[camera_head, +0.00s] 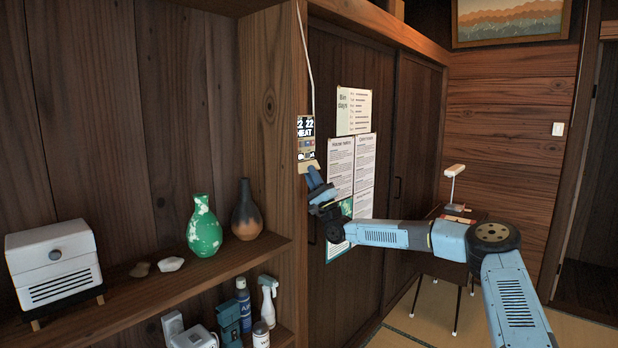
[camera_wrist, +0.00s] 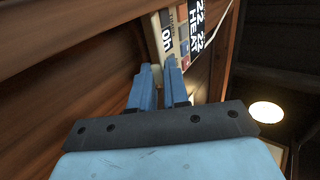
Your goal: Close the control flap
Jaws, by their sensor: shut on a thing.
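The control unit (camera_head: 306,128) is mounted on the side of the wooden post, with a black display reading 22 22 and HEAT. Its beige flap (camera_head: 308,166) sticks out at the lower edge, with small buttons exposed above it. My gripper (camera_head: 313,177) is at the flap from below. In the wrist view, the two blue fingers of my gripper (camera_wrist: 160,77) are close together on the flap's edge, which they mostly hide. The control unit (camera_wrist: 198,38) shows just beyond the fingertips, its display toward the upper right.
Posted papers (camera_head: 352,160) hang on the dark sliding door right of the unit. Shelves at left hold a green vase (camera_head: 204,226), a brown vase (camera_head: 246,212) and a white box (camera_head: 55,263). A low table with a lamp (camera_head: 453,180) stands behind my arm.

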